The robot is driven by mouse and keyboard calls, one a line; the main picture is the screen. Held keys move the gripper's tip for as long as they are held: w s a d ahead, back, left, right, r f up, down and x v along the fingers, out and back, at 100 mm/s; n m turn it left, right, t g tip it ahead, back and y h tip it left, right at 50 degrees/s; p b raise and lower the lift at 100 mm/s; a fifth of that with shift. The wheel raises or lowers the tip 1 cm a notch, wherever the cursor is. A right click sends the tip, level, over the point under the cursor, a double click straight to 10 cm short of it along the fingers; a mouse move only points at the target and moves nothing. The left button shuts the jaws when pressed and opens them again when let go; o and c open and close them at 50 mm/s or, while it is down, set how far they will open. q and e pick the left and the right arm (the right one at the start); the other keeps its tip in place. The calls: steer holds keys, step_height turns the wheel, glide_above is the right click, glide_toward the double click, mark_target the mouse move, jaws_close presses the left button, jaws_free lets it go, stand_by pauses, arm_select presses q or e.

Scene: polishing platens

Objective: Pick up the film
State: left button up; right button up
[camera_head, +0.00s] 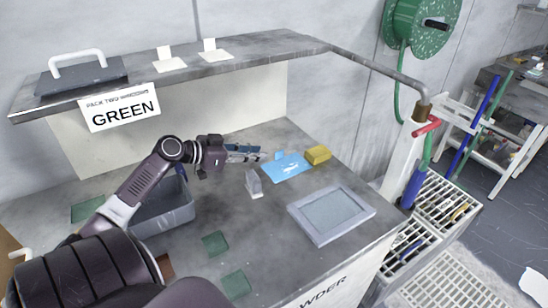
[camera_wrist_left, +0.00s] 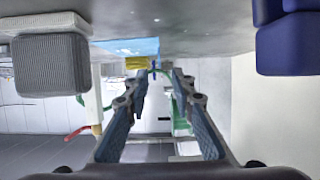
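A light blue film (camera_head: 290,168) lies flat on the grey bench, with a small raised tab at its far left edge. It also shows in the left wrist view (camera_wrist_left: 140,47), at the top middle beyond the fingers. My left gripper (camera_head: 258,153) is just left of the film, reaching toward it from the left, low over the bench. In the left wrist view its two fingers (camera_wrist_left: 160,82) are spread with nothing between them. No contact with the film shows. My right gripper is not in view.
A yellow block (camera_head: 318,154) stands beside the film. A grey block on a white base (camera_head: 253,183) stands just in front of the gripper. A framed grey plate (camera_head: 301,222), a grey bin (camera_head: 178,222) and green squares (camera_head: 215,243) are on the bench. A shelf (camera_head: 235,58) overhangs behind.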

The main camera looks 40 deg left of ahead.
mark_target(276, 153)
arm_select(q)
steer(key=shift+x, duration=1.1)
steer(key=p+x, duration=0.1)
steer(key=x, duration=0.2)
steer(key=shift+w+d+p, duration=0.1)
steer(key=shift+w+p, duration=0.2)
steer(key=shift+w, duration=0.05)
steer(key=shift+x, duration=1.2)
steer(key=shift+s+f, duration=0.1)
steer(key=shift+s, duration=0.05)
steer(key=c, duration=0.6)
jaws_close()
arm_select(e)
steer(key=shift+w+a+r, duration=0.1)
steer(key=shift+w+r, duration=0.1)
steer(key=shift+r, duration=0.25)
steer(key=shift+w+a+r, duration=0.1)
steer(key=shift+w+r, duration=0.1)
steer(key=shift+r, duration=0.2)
